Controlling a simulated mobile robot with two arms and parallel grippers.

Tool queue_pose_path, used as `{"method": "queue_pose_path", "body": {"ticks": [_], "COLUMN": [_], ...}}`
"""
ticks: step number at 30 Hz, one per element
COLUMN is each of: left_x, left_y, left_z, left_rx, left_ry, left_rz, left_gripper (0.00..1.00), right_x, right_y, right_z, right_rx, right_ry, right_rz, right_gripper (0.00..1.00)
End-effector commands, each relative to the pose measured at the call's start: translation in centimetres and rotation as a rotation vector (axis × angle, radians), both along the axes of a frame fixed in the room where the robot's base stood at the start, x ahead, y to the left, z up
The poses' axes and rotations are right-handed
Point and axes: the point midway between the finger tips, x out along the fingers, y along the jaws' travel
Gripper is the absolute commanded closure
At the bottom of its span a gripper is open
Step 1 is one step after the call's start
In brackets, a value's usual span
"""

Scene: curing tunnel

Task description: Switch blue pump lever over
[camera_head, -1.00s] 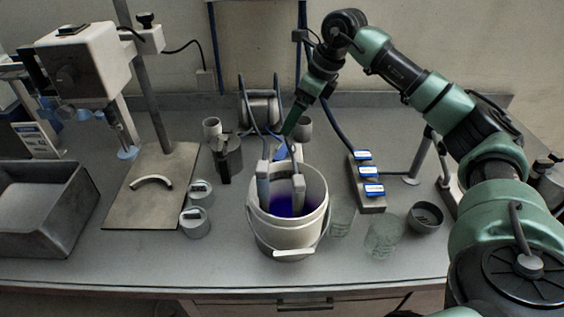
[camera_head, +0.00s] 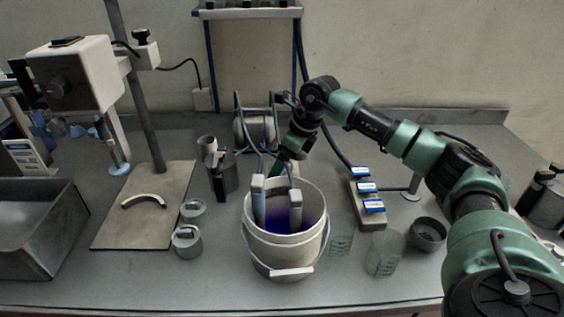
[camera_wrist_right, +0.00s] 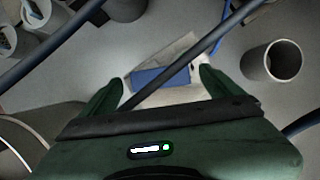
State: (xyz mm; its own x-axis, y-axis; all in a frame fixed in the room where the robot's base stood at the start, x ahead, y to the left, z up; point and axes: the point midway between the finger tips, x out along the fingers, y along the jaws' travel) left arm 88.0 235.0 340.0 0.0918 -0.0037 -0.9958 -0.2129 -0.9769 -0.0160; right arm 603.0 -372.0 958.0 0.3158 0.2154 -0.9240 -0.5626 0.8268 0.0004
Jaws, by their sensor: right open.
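A blue lever-like part (camera_wrist_right: 158,78) on a pale block (camera_wrist_right: 178,52) lies between my right fingertips in the right wrist view, with a dark blue tube crossing over it. I cannot tell whether the fingers touch it. My right gripper (camera_wrist_right: 162,76) is open, its green fingers to either side of the blue part. In the head view my right gripper (camera_head: 277,166) reaches down behind the white bucket (camera_head: 284,245), which hides the blue part there. My left gripper is not in view.
Blue tubes rise around my right gripper. The bucket holds purple liquid and two pale upright pieces (camera_head: 258,200). A strip with blue-labelled blocks (camera_head: 372,215), glass beakers (camera_head: 385,255) and a dark bowl (camera_head: 428,233) stand to the right. A grey cup (camera_wrist_right: 272,62) is close by.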

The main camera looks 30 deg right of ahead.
Motion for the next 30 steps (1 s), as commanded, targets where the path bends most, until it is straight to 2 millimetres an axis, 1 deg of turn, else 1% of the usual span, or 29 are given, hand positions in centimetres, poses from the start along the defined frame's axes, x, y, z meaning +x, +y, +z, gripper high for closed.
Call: {"method": "queue_pose_path", "body": {"ticks": [5,8,9,12,17,23,30], "left_x": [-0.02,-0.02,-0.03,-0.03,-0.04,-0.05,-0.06], "left_y": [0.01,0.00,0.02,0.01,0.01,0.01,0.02], "left_z": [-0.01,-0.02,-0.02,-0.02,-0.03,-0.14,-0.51], "left_rx": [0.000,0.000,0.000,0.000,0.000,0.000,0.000], "left_ry": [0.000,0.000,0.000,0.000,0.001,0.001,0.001], "left_rz": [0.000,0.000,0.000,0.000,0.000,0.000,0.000], "left_gripper": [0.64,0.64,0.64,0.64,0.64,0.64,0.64], "right_x": [0.00,0.01,0.01,0.01,-0.01,-0.17,-0.59], "right_y": [0.00,0.00,0.00,-0.01,-0.02,-0.04,-0.04], "right_z": [-0.03,-0.02,-0.02,0.00,0.00,-0.01,-0.04], "right_rx": [0.000,0.000,0.000,0.000,-0.001,-0.002,-0.002], "right_ry": [0.000,0.000,0.000,0.000,0.000,-0.001,-0.002], "right_rz": [0.000,0.000,0.000,0.000,-0.006,-0.057,-0.215], "right_gripper": [0.06,0.31,0.43,0.69,0.69,0.69,0.69]}}
